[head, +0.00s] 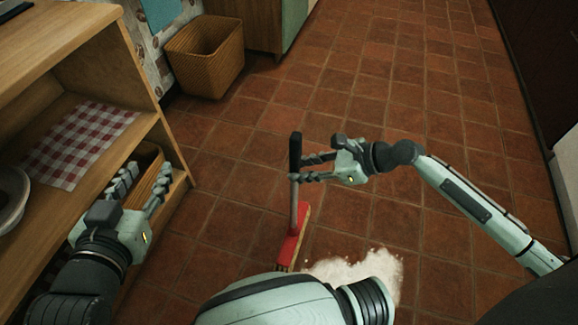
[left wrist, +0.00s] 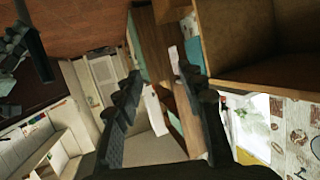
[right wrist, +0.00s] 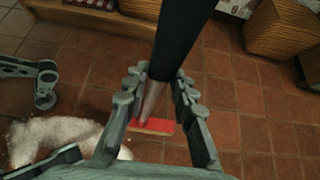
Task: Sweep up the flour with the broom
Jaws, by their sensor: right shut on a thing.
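The broom (head: 294,195) has a black grip, a grey shaft and a red head (head: 293,240) with bristles down at the floor. My right gripper (head: 298,168) is shut on the broom's upper shaft; the right wrist view shows the black grip (right wrist: 180,40) between its fingers. White flour (head: 360,268) lies in a patch on the tiles just right of the broom head, partly hidden by my own body. The flour also shows in the right wrist view (right wrist: 55,140). My left gripper (head: 143,180) is open and empty beside the wooden shelf, away from the broom.
A wooden shelf unit (head: 150,120) with a checked cloth (head: 85,145) and a bowl (head: 12,195) stands at the left. A wicker basket (head: 205,58) stands on the floor at the back. The tiled floor behind and right of the broom is clear.

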